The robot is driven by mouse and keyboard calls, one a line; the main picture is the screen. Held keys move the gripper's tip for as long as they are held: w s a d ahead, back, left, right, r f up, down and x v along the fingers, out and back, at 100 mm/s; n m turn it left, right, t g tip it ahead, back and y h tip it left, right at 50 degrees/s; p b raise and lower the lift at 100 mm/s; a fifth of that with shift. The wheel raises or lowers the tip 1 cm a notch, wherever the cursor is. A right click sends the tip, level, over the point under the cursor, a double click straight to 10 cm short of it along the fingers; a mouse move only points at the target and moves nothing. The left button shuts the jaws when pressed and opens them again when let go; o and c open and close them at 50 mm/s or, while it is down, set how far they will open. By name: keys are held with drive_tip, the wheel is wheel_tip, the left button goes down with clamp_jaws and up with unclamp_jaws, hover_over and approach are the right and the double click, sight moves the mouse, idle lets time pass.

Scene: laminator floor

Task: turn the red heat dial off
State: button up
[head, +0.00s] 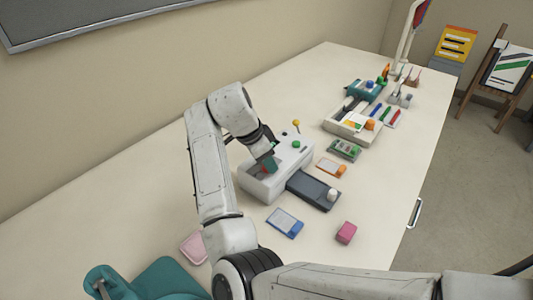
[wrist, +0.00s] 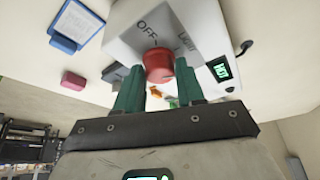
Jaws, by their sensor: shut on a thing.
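The white laminator (head: 255,186) stands on the long pale table. Its red heat dial (wrist: 158,62) shows in the wrist view on the face with the words OFF and LIGHT. OFF is printed to the upper left of the dial. A small display (wrist: 219,68) beside it has green lettering. My gripper (wrist: 160,72) has its two green fingers on either side of the dial and is shut on it. In the head view my gripper (head: 267,163) is at the near face of the laminator and mostly hides the dial. The dial's pointer is not clear.
A dark tray (head: 315,190) with a white knob sticks out right of the laminator. A blue-edged card (head: 284,222) and a pink block (head: 346,232) lie in front. A yellow-topped lever (head: 296,124) rises behind. Boxes and pens (head: 385,112) fill the far end.

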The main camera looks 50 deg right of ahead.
drive_tip(key=n+p, duration=0.1)
drive_tip(key=n, duration=0.1)
drive_tip(key=n+t+p, duration=0.2)
drive_tip(key=n+p, duration=0.1)
drive_tip(key=shift+s+r+n, duration=0.2)
drive_tip(key=shift+r+n, duration=0.05)
drive_tip(key=shift+n, duration=0.05)
drive_tip(key=n+t+p, duration=0.2)
drive_tip(key=n+p, duration=0.3)
drive_tip(key=shift+s, duration=0.15)
drive_tip(key=n+t+y+p, duration=0.1)
drive_tip(key=n+p, duration=0.1)
drive_tip(key=n, duration=0.2)
drive_tip(key=shift+d+p, duration=0.15)
drive_tip(key=shift+p, duration=0.15)
drive_tip(key=shift+f+n+t+y+p, duration=0.15)
drive_tip(key=shift+n+t+y, duration=0.15)
drive_tip(key=shift+n, duration=0.65)
drive_tip(key=shift+f+n+t+y+p, duration=0.15)
drive_tip(key=shift+n+y, duration=0.25)
drive_tip(key=shift+n, duration=0.55)
drive_tip(key=shift+r, duration=0.1)
drive_tip(key=o, duration=1)
drive_tip(key=b+v, duration=0.1)
drive_tip(key=v, duration=0.9)
drive_tip(key=shift+s+r, duration=0.25)
drive_tip(key=shift+r, duration=0.1)
